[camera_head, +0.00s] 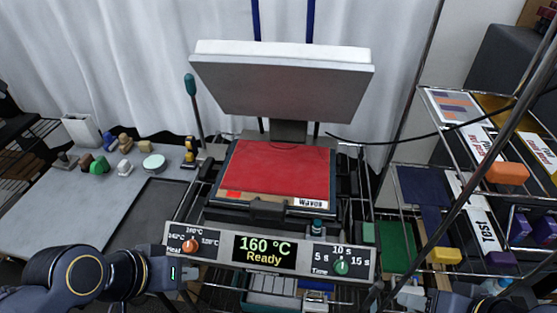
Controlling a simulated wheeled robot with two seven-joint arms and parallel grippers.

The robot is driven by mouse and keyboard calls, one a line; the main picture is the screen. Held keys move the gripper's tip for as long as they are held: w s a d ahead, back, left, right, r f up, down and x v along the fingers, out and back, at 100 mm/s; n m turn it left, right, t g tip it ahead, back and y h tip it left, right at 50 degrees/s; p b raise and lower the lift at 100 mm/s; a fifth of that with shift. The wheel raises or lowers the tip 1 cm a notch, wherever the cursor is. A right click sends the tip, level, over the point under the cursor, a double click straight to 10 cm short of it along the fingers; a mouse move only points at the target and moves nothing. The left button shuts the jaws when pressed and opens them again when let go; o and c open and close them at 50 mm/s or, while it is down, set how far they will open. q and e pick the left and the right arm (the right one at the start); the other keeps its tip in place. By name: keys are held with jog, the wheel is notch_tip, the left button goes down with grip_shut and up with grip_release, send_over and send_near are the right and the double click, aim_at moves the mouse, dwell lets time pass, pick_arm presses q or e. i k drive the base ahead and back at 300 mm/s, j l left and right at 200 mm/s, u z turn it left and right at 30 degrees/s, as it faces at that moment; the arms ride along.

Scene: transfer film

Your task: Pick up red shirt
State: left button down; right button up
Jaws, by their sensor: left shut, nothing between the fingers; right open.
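The red shirt (285,165) lies flat on the lower plate of the heat press in the middle of the view. A strip with a small orange-red patch and the word "Waves" lies along its front edge. The white upper plate (285,85) of the press is raised and tilted back above the shirt. My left gripper (193,283) is shut and empty at the lower left, in front of the control panel and apart from the shirt. My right gripper (405,292) is at the lower right edge, open, partly cut off and apart from the shirt.
The control panel (215,262) reads "160 °C Ready" and has an orange and a green knob. A grey table (75,200) with several small coloured items stands at left. A wire rack (470,185) with films and coloured blocks stands at right. A teal-knobbed lever (191,88) rises left of the press.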

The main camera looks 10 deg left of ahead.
aim_at(273, 176)
jog(key=j+z, duration=0.15)
jog(key=j, duration=1.9)
